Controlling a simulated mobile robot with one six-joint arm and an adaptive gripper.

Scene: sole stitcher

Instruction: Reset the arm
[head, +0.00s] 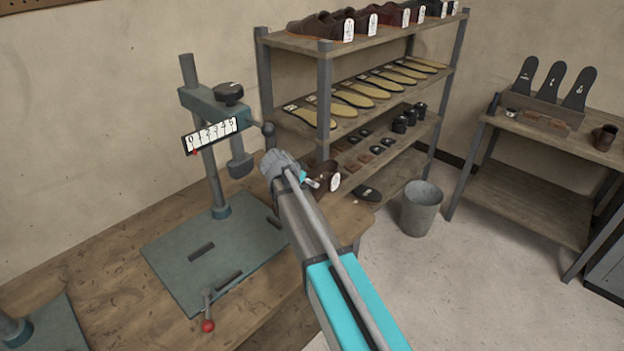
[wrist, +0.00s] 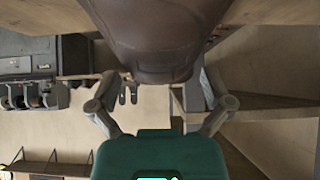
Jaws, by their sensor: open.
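My gripper (wrist: 160,88) is open in the wrist view, with its finger links spread to both sides. A dark brown leather shoe (wrist: 155,40) fills the top middle of that view, close in front of and between the fingers; I cannot tell whether they touch it. In the head view, a brown shoe with a white tag (head: 328,174) shows just right of my arm's end, near the bench's right corner. My arm reaches up from the lower right, and its wrist hides most of the gripper there.
A press with a numbered scale (head: 211,134) stands on a green plate (head: 170,250) on the wooden bench (head: 100,300). A red-knobbed lever (head: 208,325) is at its front. A shelf rack (head: 350,124) holds shoes and soles. A grey bin (head: 421,210) and a side table (head: 520,190) are right.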

